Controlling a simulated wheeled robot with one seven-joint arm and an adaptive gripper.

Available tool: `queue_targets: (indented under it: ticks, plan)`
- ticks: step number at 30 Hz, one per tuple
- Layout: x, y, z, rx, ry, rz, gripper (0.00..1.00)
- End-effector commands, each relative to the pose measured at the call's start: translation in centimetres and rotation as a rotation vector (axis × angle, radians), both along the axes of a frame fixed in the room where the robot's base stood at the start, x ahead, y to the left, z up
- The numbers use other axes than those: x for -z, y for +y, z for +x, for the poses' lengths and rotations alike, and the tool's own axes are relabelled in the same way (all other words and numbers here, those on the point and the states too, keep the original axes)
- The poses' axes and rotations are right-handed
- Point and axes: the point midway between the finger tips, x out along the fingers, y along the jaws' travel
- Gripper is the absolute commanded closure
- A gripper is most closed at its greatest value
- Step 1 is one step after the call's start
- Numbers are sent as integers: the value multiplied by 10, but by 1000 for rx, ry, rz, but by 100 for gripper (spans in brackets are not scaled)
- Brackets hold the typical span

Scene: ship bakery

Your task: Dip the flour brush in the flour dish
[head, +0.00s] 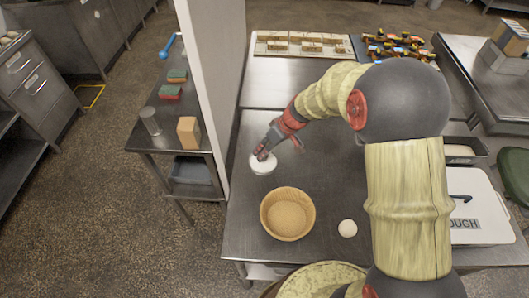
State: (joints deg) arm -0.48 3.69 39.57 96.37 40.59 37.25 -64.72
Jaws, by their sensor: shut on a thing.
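My gripper (265,152) is shut, at the left side of the steel table, right at the small white flour dish (262,169). The dish is round, and my fingers cover part of its top. The flour brush is mostly hidden by my fingers and too small to make out; it appears to be what they hold. I cannot tell whether its bristles touch the flour.
A round wicker basket (287,213) and a white dough ball (347,228) stand in front of the dish. A white dough box (482,210) is at the right. A pale wall panel (205,80) rises left of the table.

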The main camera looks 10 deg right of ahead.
Motion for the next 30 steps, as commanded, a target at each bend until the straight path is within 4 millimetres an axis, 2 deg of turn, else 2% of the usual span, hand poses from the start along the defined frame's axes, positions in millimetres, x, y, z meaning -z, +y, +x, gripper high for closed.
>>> queue_targets:
  ticks: [18, 30]
  plan:
    - [-47, 0, 1, -1, -3, 0, 99]
    - [-49, 0, 1, 0, -2, 0, 99]
